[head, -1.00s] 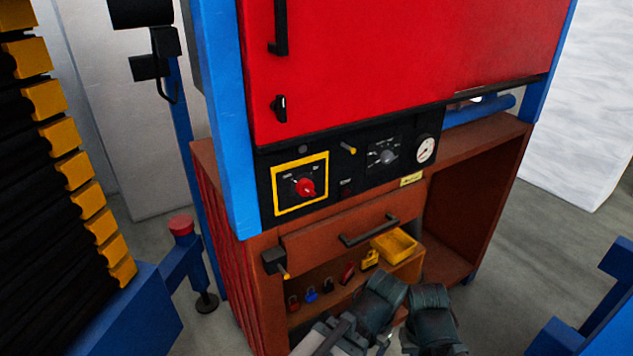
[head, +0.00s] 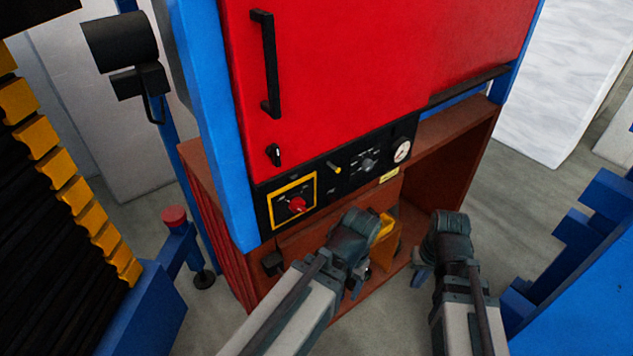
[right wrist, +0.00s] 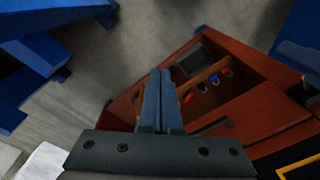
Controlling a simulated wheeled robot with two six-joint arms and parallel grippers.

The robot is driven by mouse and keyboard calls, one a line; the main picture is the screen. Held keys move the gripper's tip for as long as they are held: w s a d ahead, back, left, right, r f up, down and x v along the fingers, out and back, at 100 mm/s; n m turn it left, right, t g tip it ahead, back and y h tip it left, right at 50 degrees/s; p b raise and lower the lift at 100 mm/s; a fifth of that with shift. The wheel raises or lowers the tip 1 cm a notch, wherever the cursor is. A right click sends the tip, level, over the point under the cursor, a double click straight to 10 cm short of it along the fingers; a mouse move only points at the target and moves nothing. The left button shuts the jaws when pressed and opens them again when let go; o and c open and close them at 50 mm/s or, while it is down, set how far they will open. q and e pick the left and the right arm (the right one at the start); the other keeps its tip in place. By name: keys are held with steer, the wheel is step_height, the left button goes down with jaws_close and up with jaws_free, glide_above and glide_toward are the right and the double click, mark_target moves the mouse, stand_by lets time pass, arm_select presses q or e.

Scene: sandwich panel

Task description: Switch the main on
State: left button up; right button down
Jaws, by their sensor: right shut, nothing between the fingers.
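The main switch is a red rotary knob (head: 297,204) on a black plate with a yellow frame (head: 274,210), at the left of the black control strip under the red door. A corner of the yellow frame (right wrist: 298,166) shows at the lower right of the right wrist view. My right gripper (head: 424,278) is right of the knob and well apart from it, in front of the brown cabinet. Its fingers (right wrist: 160,88) are pressed together and empty. My left gripper (head: 358,284) is below and right of the knob, mostly hidden behind its own wrist.
The control strip also carries a grey selector (head: 368,165), a yellow peg and a gauge (head: 402,151). Padlocks (right wrist: 214,79) hang in the brown cabinet (head: 448,150). A red-topped blue post (head: 175,217) stands at left. Blue structures flank both sides; grey floor is open at right.

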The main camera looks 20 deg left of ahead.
arm_select(q)
step_height(320, 180, up, 7)
steer(key=p, duration=0.4)
steer(key=shift+p, duration=0.4)
arm_select(e)
steer(key=w+a+r+n+y, duration=0.2)
steer(key=w+a+r+y, duration=0.3)
steer(key=a+r, duration=0.4)
steer(key=w+a+r+n+y, duration=0.3)
steer(key=w+a+r+y, duration=0.3)
steer(key=a+r, duration=0.2)
steer(key=shift+w+a+r, duration=0.4)
arm_select(q)
steer(key=shift+f, duration=0.1)
arm_select(e)
steer(key=b, duration=0.5)
glide_toward(304, 207)
steer(key=w+a, duration=0.3)
arm_select(q)
step_height(304, 207, down, 8)
steer(key=b, duration=0.3)
arm_select(e)
steer(key=shift+s+a+f, duration=0.3)
steer(key=shift+s+f, duration=0.1)
steer(key=shift+f, duration=0.2)
steer(key=shift+s+a+f, duration=0.35)
steer(key=shift+f, duration=0.25)
steer(key=shift+s+a+f, duration=0.3)
steer(key=shift+s+f, duration=0.1)
steer(key=shift+f, duration=0.2)
